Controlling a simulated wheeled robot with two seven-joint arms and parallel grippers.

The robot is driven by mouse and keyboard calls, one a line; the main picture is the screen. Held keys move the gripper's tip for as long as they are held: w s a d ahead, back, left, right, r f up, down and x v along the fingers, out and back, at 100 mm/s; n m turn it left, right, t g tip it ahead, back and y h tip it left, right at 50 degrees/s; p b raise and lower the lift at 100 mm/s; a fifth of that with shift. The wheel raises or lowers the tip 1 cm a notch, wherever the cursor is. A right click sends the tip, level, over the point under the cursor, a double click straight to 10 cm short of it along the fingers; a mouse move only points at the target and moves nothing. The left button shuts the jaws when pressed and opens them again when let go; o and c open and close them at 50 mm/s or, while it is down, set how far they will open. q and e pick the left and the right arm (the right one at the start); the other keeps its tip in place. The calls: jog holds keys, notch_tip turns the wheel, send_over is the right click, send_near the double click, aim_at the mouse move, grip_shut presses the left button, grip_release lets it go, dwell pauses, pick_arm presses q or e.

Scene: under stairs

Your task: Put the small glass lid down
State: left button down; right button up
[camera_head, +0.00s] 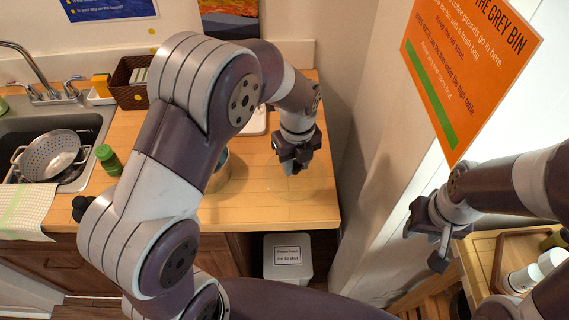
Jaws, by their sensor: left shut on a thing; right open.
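My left gripper (295,168) points down low over the right part of the wooden counter (315,208). It is shut on the small glass lid (288,188), which is clear and shows only as a faint round outline below the fingers. I cannot tell whether the lid touches the counter. My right gripper (425,246) is open and empty, in front of the pale wall at the right.
A metal pot (218,174) stands left of the lid, partly hidden by my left arm. A green-capped jar (109,160), a sink with a colander (48,155) and a brown basket (128,92) are further left. A lidded bin (287,258) stands below the counter's front edge.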

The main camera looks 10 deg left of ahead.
pick_arm(q)
jog(key=w+a+f, duration=0.3)
jog(key=shift+a+f+p, duration=0.1)
jog(key=shift+a+p, duration=0.1)
jog(key=shift+p, duration=0.1)
jog(key=f, duration=0.2)
jog(key=shift+s+f+p, duration=0.3)
jog(key=shift+p, duration=0.1)
jog(key=shift+s+d+f, duration=0.1)
jog(key=shift+f, duration=0.3)
pick_arm(e)
jog(key=shift+w+r, duration=0.45)
jog(key=shift+r, duration=0.3)
pick_arm(q)
jog(key=shift+f, duration=0.1)
jog(key=c, duration=0.8)
grip_release()
